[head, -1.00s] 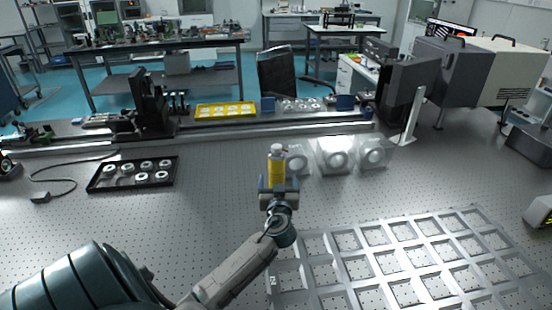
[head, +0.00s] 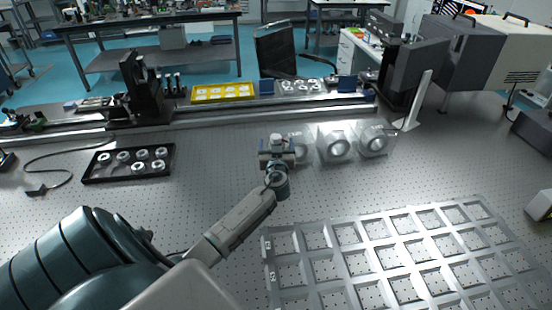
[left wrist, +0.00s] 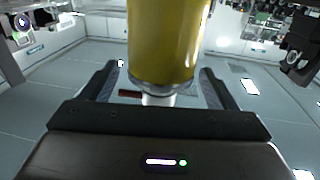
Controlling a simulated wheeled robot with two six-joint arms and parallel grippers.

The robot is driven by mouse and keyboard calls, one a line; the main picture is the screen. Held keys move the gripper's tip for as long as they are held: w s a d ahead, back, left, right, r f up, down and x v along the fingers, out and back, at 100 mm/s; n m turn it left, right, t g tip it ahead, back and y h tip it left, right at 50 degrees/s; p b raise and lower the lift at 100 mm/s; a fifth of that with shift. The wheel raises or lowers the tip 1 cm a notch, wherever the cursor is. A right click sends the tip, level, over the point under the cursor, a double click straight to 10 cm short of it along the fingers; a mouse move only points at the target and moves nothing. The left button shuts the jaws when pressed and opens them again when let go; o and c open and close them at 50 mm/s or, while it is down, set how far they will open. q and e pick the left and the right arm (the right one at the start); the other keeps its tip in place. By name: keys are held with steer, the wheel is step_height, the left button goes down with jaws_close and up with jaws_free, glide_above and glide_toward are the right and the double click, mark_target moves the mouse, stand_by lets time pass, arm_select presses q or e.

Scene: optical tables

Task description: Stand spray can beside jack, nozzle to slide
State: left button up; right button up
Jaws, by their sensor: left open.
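The spray can shows only its white top (head: 276,139) in the head view, just above my left gripper (head: 277,154), which hides its body. In the left wrist view, the yellow can body (left wrist: 166,40) stands between the two fingers of my left gripper (left wrist: 160,92). The fingers are open, with gaps on both sides of the can. Its white neck and a small dark red piece show at its lower end in that view. I cannot make out which thing is the jack or the slide. My right gripper is not in view.
Several clear cube mounts (head: 334,146) stand right of the gripper. A black tray (head: 128,179) with rings lies left. A yellow tray (head: 222,93) and a black upright stage (head: 143,90) are behind, by a long rail (head: 215,125). A grey grid frame (head: 335,256) lies in front.

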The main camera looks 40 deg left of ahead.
arm_select(q)
steer(key=shift+x, duration=1.1)
steer(key=shift+w+a, duration=0.2)
steer(key=shift+a, duration=0.05)
steer(key=shift+c, duration=0.2)
steer(key=shift+d, duration=0.1)
steer(key=c, duration=1.7)
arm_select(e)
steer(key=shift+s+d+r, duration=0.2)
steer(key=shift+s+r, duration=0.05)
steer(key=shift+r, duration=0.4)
arm_select(q)
steer(key=shift+r+p, duration=0.15)
steer(key=shift+p, duration=0.15)
